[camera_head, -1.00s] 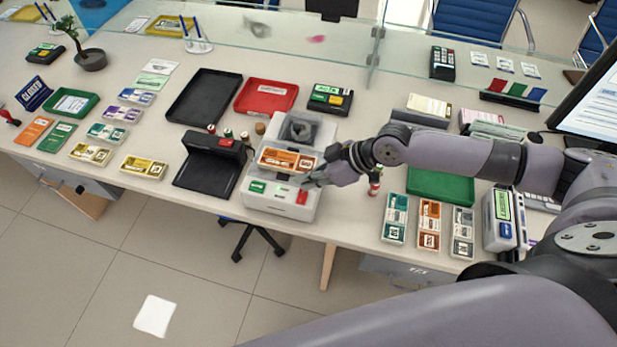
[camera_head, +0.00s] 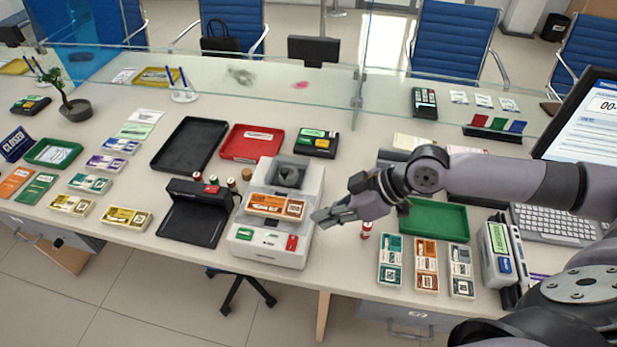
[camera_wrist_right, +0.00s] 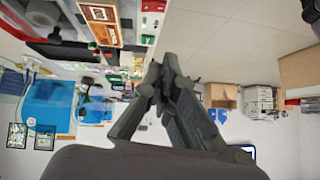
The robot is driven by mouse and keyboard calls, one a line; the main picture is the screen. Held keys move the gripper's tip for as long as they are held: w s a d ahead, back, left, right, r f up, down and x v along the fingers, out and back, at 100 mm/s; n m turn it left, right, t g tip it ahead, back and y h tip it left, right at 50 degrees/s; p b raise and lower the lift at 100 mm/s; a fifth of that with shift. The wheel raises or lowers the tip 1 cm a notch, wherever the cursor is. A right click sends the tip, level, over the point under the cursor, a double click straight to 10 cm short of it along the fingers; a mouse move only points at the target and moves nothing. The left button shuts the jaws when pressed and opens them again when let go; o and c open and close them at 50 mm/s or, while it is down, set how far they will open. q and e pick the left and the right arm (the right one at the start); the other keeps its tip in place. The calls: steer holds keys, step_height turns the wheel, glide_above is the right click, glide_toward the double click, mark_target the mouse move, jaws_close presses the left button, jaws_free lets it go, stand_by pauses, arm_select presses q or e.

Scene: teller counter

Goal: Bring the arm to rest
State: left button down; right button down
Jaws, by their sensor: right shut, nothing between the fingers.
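My right gripper (camera_head: 322,219) is shut and empty. My left gripper is in neither view.
A green tray (camera_head: 433,232) lies under my right forearm. A black device (camera_head: 195,212) stands left of the machine. A glass screen (camera_head: 230,75) runs along the back.

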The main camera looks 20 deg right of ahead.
steer(key=s+a+f, duration=0.3)
steer(key=a, duration=0.3)
steer(key=s+a+f, duration=0.3)
steer(key=s+a, duration=0.1)
steer(key=a, duration=0.2)
steer(key=s+d+f+m+h, duration=0.3)
steer(key=s+d+m+h, duration=0.15)
steer(key=d, duration=0.25)
steer(key=s+d+f+m+h, duration=0.3)
steer(key=s+d+m+h, duration=0.15)
steer(key=d, duration=0.25)
step_height(320, 180, down, 27)
steer(key=s+g+y+b, duration=0.1)
steer(key=g+b, duration=0.1)
steer(key=s+d+f+g+b, duration=0.1)
steer(key=s+d+f, duration=0.1)
steer(key=s+f, duration=1.5)
steer(key=shift+f+n, duration=0.4)
steer(key=shift+f, duration=0.2)
